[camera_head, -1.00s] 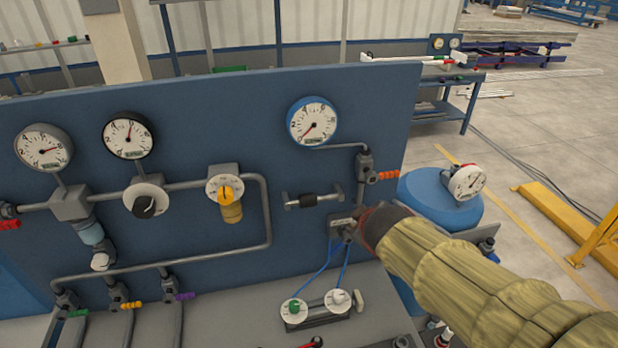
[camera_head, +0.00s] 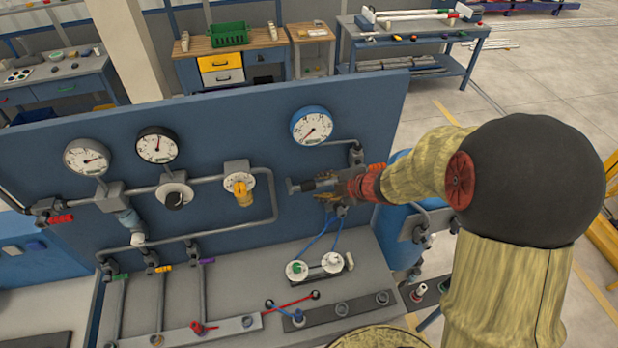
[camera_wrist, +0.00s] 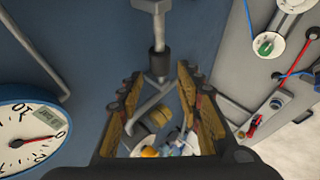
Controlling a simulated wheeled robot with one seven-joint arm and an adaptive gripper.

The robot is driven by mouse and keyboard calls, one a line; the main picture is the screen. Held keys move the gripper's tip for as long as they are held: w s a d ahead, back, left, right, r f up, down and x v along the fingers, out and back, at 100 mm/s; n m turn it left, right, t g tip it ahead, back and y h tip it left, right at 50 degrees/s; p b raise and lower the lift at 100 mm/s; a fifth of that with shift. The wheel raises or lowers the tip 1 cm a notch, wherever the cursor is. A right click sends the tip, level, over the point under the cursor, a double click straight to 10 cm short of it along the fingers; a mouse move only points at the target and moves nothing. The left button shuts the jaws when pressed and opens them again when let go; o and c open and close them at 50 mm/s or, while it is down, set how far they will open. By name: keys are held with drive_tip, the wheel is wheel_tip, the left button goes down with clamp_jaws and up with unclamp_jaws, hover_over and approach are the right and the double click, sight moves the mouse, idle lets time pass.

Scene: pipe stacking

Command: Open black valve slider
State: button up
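The black valve slider (camera_wrist: 157,63) is a dark sleeve on a short grey bar fixed to the blue panel. In the wrist view it is at the top middle, just past my fingertips. My gripper (camera_head: 334,189) is at the bar's right side, in front of the panel. In the wrist view my gripper (camera_wrist: 158,84) has its yellow-brown fingers spread apart. I cannot tell whether a finger touches the bar.
A blue-rimmed gauge (camera_head: 312,125) is above the slider. A yellow knob (camera_head: 242,194) and grey pipes are to its left. Two white dials (camera_head: 297,270) with blue hoses sit below on the grey bench. A blue tank stands right of the panel, partly behind my arm.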

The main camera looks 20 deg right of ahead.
sight(310, 186)
drive_tip(key=x, duration=0.7)
drive_tip(key=shift+w+a+f+b, duration=0.2)
drive_tip(key=shift+w+f+b, duration=0.05)
drive_tip(key=shift+w+b, duration=0.1)
drive_tip(key=c, duration=0.3)
clamp_jaws()
